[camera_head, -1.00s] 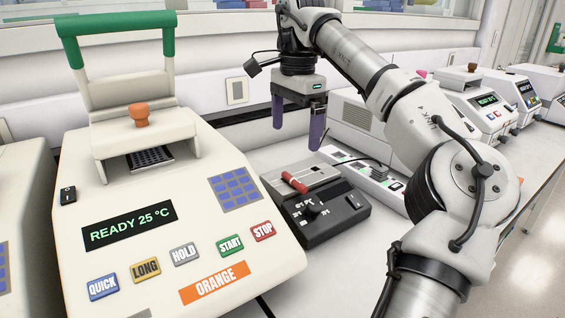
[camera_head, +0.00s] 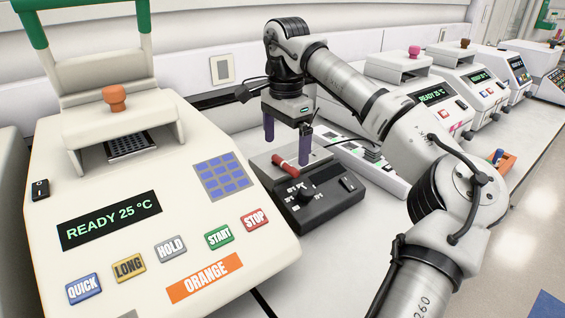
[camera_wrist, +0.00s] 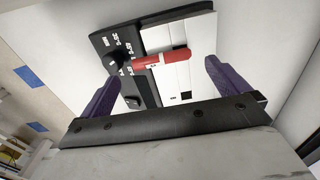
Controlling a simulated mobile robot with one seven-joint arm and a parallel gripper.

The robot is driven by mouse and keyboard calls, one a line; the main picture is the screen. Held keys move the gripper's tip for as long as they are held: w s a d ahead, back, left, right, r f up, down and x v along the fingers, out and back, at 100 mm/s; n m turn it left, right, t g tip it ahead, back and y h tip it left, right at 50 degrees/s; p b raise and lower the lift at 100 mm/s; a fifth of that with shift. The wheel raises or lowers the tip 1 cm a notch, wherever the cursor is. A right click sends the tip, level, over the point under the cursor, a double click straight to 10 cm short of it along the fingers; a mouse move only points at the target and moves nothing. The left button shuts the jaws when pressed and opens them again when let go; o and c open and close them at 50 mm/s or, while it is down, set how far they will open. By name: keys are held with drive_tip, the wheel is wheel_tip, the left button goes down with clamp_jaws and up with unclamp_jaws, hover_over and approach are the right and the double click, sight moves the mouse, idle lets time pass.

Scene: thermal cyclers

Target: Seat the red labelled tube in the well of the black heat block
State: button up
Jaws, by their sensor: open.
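The red labelled tube (camera_head: 283,165) lies on its side on top of the black heat block (camera_head: 318,204), across the light metal plate near the knob. In the wrist view the tube (camera_wrist: 167,59) lies between my fingers but farther off, with a pale label band near one end. My gripper (camera_head: 287,148) is open above the block, its purple fingers apart and not touching the tube. The heat block (camera_wrist: 125,42) also shows in the wrist view, with small dark openings in its metal plate; I cannot tell which is the well.
A large cycler (camera_head: 190,195) marked ORANGE stands close on the left. A power strip (camera_head: 372,165) lies behind and right of the block. More cyclers (camera_head: 432,95) line the wall at right. An orange rack (camera_head: 495,163) stands at far right.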

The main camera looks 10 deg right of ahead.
sight(285, 162)
drive_tip(key=shift+w+f+p, duration=0.1)
drive_tip(key=shift+f+p, duration=0.2)
drive_tip(key=shift+f, duration=1.7)
drive_tip(key=c, duration=1)
drive_tip(key=shift+r, duration=0.15)
drive_tip(key=shift+r+p, duration=1.5)
drive_tip(key=shift+r, duration=8.4)
